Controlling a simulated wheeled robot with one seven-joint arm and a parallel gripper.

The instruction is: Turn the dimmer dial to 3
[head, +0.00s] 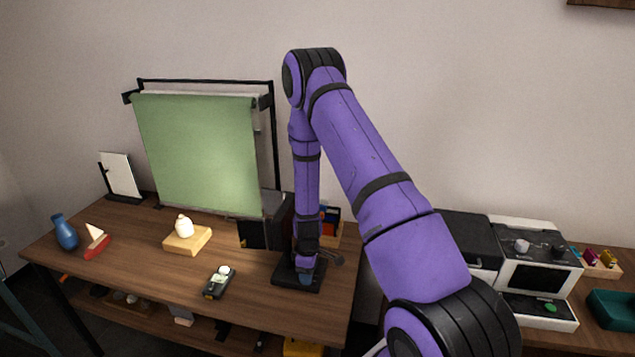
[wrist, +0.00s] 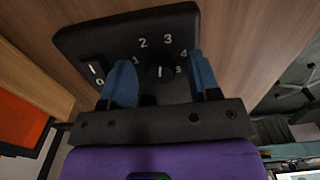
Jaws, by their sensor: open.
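The dimmer is a black box (wrist: 110,36) seen close in the wrist view, and in the head view its black base (head: 284,279) lies on the table. Its dark dial (wrist: 152,73) is ringed by white numerals 1 to 5. A rocker switch (wrist: 94,70) is at the left. My gripper (wrist: 163,70) is open, with one blue finger on each side of the dial and gaps visible. In the head view my gripper (head: 306,277) points down over the dimmer.
A dark handheld device (head: 219,283) lies left of the dimmer. A green screen (head: 200,150) rises behind. The front table edge is clear.

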